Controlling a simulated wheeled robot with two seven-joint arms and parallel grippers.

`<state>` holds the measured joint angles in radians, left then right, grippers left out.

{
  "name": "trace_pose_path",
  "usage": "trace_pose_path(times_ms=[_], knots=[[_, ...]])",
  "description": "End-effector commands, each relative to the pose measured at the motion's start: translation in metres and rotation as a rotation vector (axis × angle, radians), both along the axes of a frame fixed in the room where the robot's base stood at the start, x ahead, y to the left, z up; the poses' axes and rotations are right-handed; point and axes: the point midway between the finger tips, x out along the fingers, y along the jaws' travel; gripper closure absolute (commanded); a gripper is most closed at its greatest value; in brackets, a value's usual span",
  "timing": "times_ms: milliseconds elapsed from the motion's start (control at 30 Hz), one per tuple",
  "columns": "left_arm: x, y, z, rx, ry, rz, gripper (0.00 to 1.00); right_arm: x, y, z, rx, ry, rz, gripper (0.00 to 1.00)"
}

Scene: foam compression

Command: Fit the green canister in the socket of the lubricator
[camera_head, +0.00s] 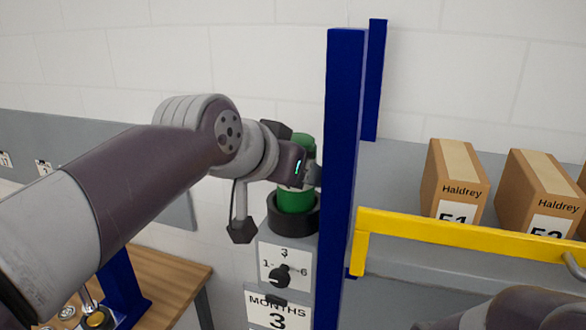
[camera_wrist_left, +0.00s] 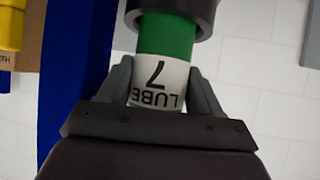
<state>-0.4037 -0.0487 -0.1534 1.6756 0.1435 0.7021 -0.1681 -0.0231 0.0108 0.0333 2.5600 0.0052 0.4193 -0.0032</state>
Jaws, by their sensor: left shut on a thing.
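The green canister (camera_head: 296,200) stands upright with its lower end at the dark ring-shaped socket (camera_head: 291,222) on top of the grey lubricator (camera_head: 286,258). How deep it sits in the socket I cannot tell. In the left wrist view the canister (camera_wrist_left: 166,36) has a white band reading LUBE 7, and its green end meets the dark socket ring (camera_wrist_left: 196,10). My left gripper (camera_head: 305,178) is shut on the canister, with one finger on each side of the white band (camera_wrist_left: 160,80). My right gripper is not in view.
A blue post (camera_head: 343,150) stands close to the right of the canister. A yellow bar (camera_head: 460,230) and cardboard boxes (camera_head: 452,180) are on the shelf at the right. A wooden table (camera_head: 165,280) with small parts is at lower left.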

Motion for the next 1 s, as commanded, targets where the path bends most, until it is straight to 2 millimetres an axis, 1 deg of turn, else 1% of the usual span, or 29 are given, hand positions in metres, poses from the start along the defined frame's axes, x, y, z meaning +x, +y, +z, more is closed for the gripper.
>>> trace_pose_path(times_ms=[833,867,900,933,1000], knots=[[0.000,0.000,-0.017,-0.001,-0.002,0.000,0.74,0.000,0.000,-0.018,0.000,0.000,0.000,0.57],[0.000,0.000,-0.017,-0.001,-0.002,0.000,0.29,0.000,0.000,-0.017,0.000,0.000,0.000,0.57],[0.000,0.000,-0.016,-0.001,-0.002,0.000,0.16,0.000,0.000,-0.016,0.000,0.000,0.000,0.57],[0.000,0.000,-0.016,-0.001,-0.002,0.000,0.06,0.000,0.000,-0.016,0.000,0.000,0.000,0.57],[0.000,0.000,-0.016,-0.001,-0.001,-0.001,0.06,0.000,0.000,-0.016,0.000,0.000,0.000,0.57]])
